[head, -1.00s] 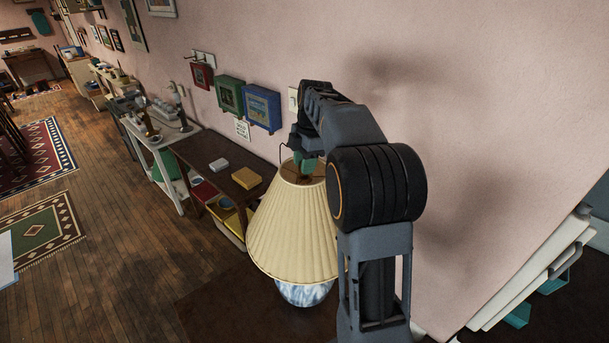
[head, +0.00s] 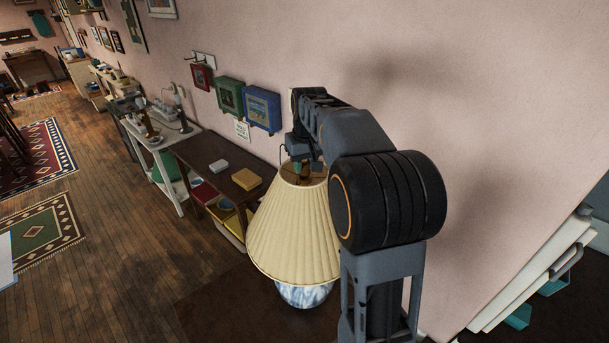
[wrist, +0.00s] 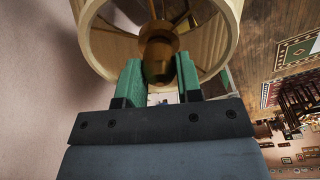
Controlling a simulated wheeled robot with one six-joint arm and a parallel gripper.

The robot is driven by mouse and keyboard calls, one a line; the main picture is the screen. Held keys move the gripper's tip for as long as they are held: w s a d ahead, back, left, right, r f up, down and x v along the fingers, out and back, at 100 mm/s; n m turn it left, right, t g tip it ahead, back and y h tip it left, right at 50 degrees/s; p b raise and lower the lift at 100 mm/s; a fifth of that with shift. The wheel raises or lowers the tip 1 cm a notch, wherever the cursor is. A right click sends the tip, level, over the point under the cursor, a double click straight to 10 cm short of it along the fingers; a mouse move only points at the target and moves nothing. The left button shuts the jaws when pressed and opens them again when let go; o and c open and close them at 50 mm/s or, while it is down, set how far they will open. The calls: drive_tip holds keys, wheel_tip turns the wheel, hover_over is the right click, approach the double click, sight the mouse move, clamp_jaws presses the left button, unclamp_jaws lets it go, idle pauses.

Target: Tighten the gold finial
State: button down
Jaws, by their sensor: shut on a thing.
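The gold finial (wrist: 157,52) shows in the wrist view at the top centre of the lamp, between my green finger pads. My gripper (wrist: 159,68) is shut on it. In the head view my gripper (head: 299,168) reaches down into the top opening of the cream pleated lampshade (head: 290,235), and the finial is hard to make out there. The lamp's blue and white base (head: 304,294) stands upright on a dark surface. The shade's inside (wrist: 205,45) and its metal spokes show in the wrist view.
The pink wall (head: 480,120) is close behind the lamp. Blue (head: 262,108) and green (head: 229,96) boxes hang on it. A dark side table (head: 205,160) with a yellow box (head: 246,179) stands left of the lamp.

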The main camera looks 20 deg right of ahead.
drive_tip(key=m, duration=0.4)
drive_tip(key=shift+m+h, duration=0.3)
drive_tip(key=shift+h, duration=0.1)
drive_tip(key=m, duration=0.3)
drive_tip(key=shift+m+g, duration=0.3)
drive_tip(key=c, duration=0.9)
unclamp_jaws()
